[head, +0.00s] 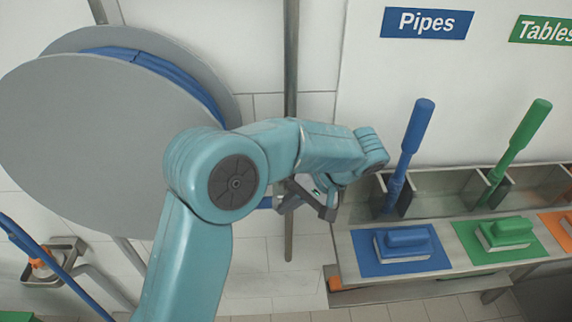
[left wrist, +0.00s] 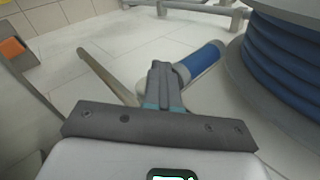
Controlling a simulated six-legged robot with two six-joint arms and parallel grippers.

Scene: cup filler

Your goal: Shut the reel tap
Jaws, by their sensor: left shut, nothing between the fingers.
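The hose reel (head: 90,150) is a big grey disc with blue hose (head: 165,68) wound behind it, at the left of the head view. A grey pipe (head: 290,60) runs upright to its right. The tap's blue lever (head: 265,202) sticks out sideways from the pipe toward the reel, mostly hidden by my left arm. In the left wrist view the blue lever (left wrist: 203,62) lies just right of my fingertips. My left gripper (head: 318,190) is shut and empty beside the lever; its closed fingers also show in the left wrist view (left wrist: 161,75). Whether they touch the lever I cannot tell.
A steel shelf (head: 450,225) at the right holds a blue brush (head: 408,150), a green brush (head: 520,140) and scrub pads on coloured mats. Signs hang above, including Pipes (head: 427,22). A small steel bracket (head: 50,262) is at lower left. The tiled floor is clear.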

